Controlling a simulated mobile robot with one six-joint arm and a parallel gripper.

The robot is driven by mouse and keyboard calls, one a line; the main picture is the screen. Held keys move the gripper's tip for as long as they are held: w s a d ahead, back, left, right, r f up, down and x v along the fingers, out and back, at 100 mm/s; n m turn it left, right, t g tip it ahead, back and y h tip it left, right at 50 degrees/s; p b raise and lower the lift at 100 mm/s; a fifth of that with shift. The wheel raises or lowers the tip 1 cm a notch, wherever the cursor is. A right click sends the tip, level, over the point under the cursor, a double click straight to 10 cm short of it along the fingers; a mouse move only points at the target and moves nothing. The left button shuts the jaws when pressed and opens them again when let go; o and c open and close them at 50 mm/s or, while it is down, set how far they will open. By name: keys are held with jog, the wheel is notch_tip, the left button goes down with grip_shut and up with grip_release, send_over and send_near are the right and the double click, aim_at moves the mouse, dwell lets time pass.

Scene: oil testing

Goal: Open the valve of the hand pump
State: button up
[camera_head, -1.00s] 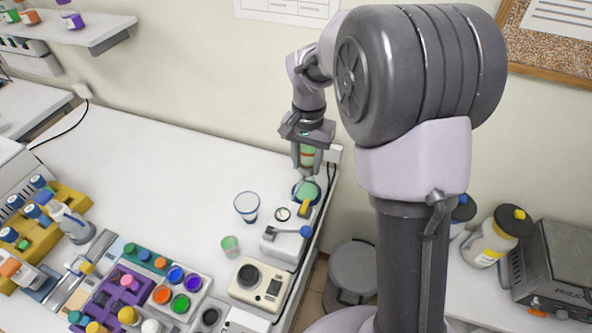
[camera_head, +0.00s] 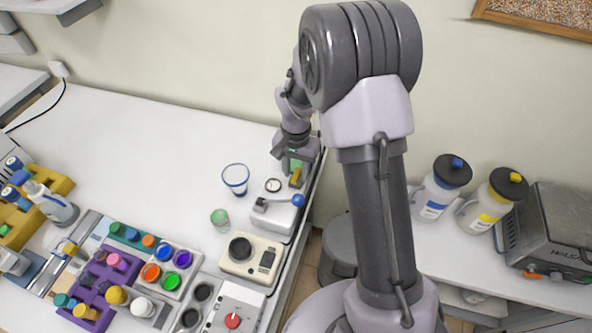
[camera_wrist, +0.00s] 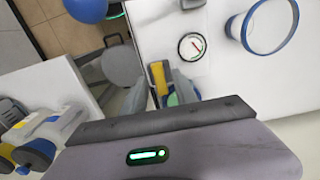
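The hand pump is a white box (camera_head: 264,222) at the right end of the bench. It has a round gauge (camera_head: 273,185), a blue ball-ended lever (camera_head: 298,200) and a yellow valve piece (camera_head: 295,179) at its back. In the wrist view the gauge (camera_wrist: 191,47), blue ball (camera_wrist: 87,8) and yellow piece (camera_wrist: 159,78) show. My gripper (camera_head: 294,172) is low at the pump's back end, pointing down. Its fingers stand apart, with the yellow piece and a green part (camera_wrist: 172,99) showing between them. I cannot tell whether they touch either.
A clear cup with a blue rim (camera_head: 235,179) and a small green cup (camera_head: 220,218) stand left of the pump. A cream device (camera_head: 248,258) is in front. Yellow and blue bottles (camera_head: 498,200) stand on the right table. The back middle of the bench is clear.

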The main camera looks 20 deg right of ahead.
grip_shut()
jog(key=shift+n, duration=0.3)
jog(key=n+p, duration=0.1)
jog(key=n, duration=0.1)
jog(key=shift+r+n, duration=0.1)
jog(key=shift+n, duration=0.2)
jog(key=n+p, duration=0.1)
jog(key=n, duration=0.2)
jog(key=shift+n, duration=0.4)
jog(key=n+p, duration=0.1)
jog(key=n, duration=0.4)
jog(key=n+p, duration=0.1)
jog(key=n, duration=0.4)
jog(key=shift+n+p, duration=0.4)
